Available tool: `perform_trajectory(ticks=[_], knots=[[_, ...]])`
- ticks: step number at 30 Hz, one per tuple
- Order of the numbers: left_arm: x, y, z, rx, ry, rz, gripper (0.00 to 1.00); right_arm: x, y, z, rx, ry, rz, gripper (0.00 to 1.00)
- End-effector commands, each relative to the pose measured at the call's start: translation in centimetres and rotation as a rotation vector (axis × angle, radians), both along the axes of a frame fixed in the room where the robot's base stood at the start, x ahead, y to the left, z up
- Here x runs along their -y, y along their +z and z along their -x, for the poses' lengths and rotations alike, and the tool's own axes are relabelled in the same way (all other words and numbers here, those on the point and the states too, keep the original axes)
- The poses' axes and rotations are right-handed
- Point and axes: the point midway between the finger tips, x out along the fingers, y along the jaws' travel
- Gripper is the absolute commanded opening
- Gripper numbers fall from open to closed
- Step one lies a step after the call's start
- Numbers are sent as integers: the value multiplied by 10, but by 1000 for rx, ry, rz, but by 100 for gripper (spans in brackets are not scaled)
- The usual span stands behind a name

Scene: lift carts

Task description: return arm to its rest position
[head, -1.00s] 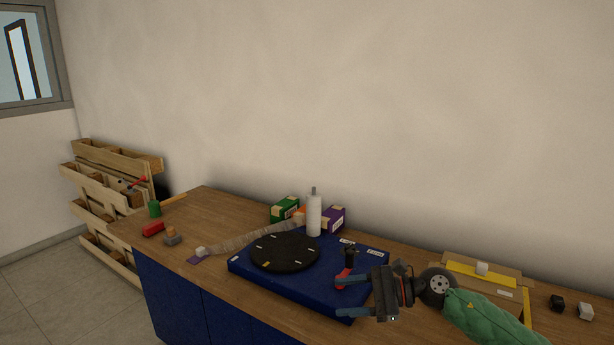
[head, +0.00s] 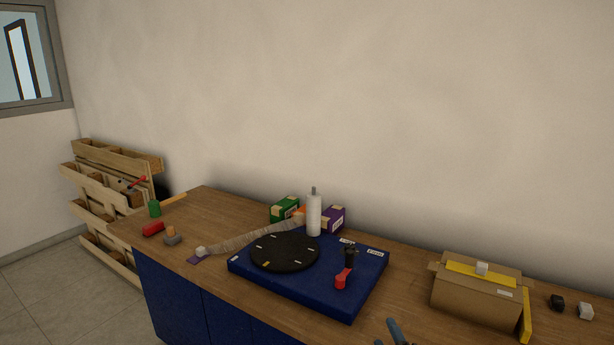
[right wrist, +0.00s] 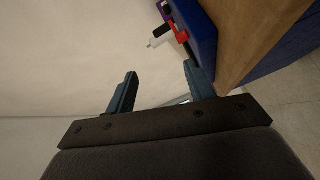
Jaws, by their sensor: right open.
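My right gripper (head: 393,333) shows only as finger tips at the bottom edge of the head view, in front of the counter's front edge. In the right wrist view its two blue-grey fingers (right wrist: 160,92) are spread apart with nothing between them. The rest of my right arm is out of the head view. My left gripper is not in view. The blue platform (head: 330,300) with a black disc (head: 284,251) and a red-handled lever (head: 343,279) stands on the counter, apart from the gripper.
The wooden counter (head: 400,290) carries a cardboard box (head: 475,300) at right, a white cylinder (head: 314,216), a green box (head: 285,209) and a purple box (head: 334,218) at the back. Small items lie at the left end. Wooden pallets (head: 110,190) lean by the wall.

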Motion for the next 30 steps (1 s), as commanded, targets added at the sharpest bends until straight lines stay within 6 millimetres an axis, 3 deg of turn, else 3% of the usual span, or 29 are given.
perform_trajectory(ticks=[1,6,12,21,30], knots=[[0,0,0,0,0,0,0,7,-21,14,-93,-47,-85,54],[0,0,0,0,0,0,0,28,-87,68,-402,-221,-356,54],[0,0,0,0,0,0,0,38,-149,146,-722,-428,-609,54],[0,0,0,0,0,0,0,38,-186,223,-982,-615,-782,54],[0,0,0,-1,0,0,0,35,-202,277,-1149,-745,-877,54]])
